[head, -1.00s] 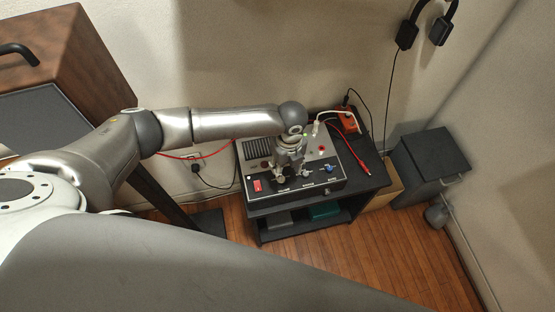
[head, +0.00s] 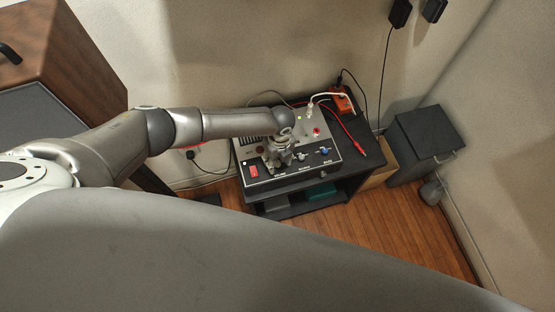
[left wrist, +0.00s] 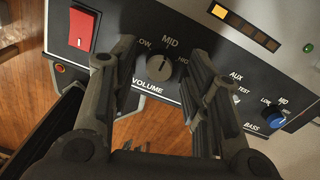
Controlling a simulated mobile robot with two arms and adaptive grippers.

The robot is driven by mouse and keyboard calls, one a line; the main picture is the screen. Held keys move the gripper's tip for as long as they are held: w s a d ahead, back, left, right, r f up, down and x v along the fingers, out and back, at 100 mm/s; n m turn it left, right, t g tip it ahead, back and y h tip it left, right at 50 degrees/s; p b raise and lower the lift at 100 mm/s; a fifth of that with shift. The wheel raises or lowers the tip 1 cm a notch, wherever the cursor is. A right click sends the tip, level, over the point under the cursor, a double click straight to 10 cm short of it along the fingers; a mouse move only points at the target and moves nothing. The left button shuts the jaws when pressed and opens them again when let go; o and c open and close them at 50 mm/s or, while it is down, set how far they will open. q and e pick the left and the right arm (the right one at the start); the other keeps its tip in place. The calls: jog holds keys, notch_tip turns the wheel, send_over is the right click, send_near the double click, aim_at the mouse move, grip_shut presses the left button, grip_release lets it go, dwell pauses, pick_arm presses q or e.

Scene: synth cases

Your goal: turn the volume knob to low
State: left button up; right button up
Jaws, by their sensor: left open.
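The volume knob (left wrist: 160,67) is a dark grey round knob above the word VOLUME on the dark front panel of an amplifier-like case (head: 316,164). In the left wrist view its light mark points up toward MID; LOW is printed to its left. My left gripper (left wrist: 165,50) is open, one finger on each side of the knob, with gaps showing. In the head view the left gripper (head: 277,157) covers the knob. My right gripper is not in view.
A red switch (left wrist: 83,28) lies left of the knob; a blue bass knob (left wrist: 274,116) is to the right. The case stands on a black shelf stand (head: 372,166) with a red cable and an orange box (head: 342,102) behind it. A dark bin (head: 428,143) stands right.

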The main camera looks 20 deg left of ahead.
pick_arm(q)
jog(key=shift+f, duration=0.4)
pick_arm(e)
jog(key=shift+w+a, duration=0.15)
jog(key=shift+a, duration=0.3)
pick_arm(q)
grip_shut()
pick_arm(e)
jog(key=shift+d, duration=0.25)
pick_arm(q)
jog(key=shift+n, duration=0.4)
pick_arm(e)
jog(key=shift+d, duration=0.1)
pick_arm(q)
jog(key=n+p, duration=0.1)
jog(key=n, duration=0.3)
jog(key=shift+n, duration=0.4)
jog(key=n+p, duration=0.1)
jog(key=n, duration=0.2)
jog(key=shift+r, duration=0.1)
jog(key=shift+n+p, duration=0.45)
jog(key=shift+n, duration=1.15)
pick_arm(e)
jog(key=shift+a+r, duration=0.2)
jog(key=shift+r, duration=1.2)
pick_arm(q)
jog(key=shift+a, duration=0.1)
